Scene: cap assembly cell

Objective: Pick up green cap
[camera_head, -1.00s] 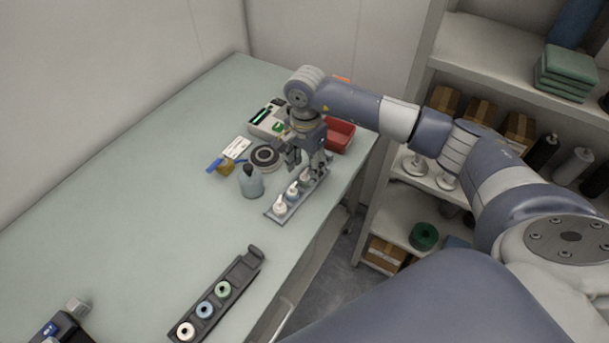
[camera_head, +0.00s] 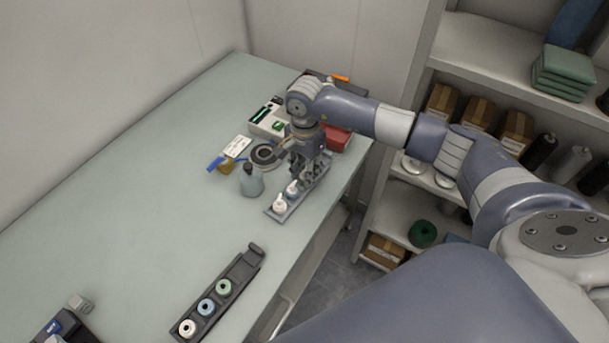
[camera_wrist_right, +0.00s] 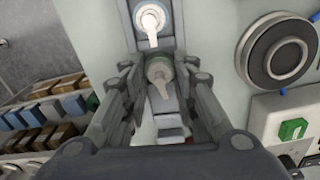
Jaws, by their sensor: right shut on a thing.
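The green cap (camera_wrist_right: 160,70), a pump-style cap with a dull grey-green collar and a pale spout, sits between the fingers of my right gripper in the right wrist view. My right gripper (camera_wrist_right: 158,74) is shut on it, above the narrow grey tray. In the head view my right gripper (camera_head: 312,174) is at the far end of that tray (camera_head: 273,216) and hides the green cap. Two other caps stand on the tray's near part: a white one (camera_head: 280,203) and a blue-collared one (camera_head: 293,188). My left gripper is not in view.
A dark rack (camera_head: 240,272) with white, blue and green ringed pieces lies nearer on the table. A grey bottle (camera_head: 251,181), a round dark disc (camera_head: 265,155), a white device (camera_head: 268,118) and a red bin (camera_head: 338,138) surround the gripper. The table's left middle is clear.

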